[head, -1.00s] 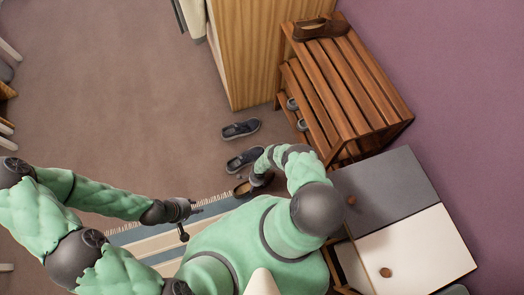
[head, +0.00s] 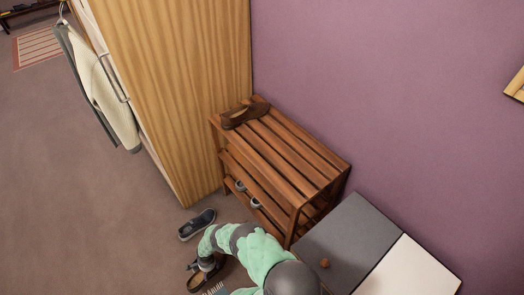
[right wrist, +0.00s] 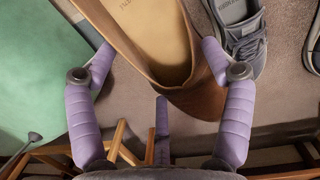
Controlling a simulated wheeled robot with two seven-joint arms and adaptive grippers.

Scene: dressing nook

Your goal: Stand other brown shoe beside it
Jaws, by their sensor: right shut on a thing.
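One brown shoe (head: 245,112) lies on the slatted top of the wooden shoe rack (head: 290,148), at its far end by the wardrobe. The other brown shoe (head: 201,284) is low by the floor at the bottom of the head view, partly hidden by my right gripper (head: 206,265). In the right wrist view my right gripper (right wrist: 168,78) has its fingers on both sides of this brown shoe (right wrist: 160,30), with the tan insole facing the camera. I cannot tell whether the shoe touches the floor. My left gripper is out of view.
A navy shoe (head: 197,223) lies on the floor left of the rack; a grey-blue shoe (right wrist: 238,40) shows in the wrist view. Round grey things sit on the rack's lower shelf. A wooden wardrobe (head: 180,90) stands behind; a grey-topped cabinet (head: 350,240) stands in front. Rack-top slats are otherwise clear.

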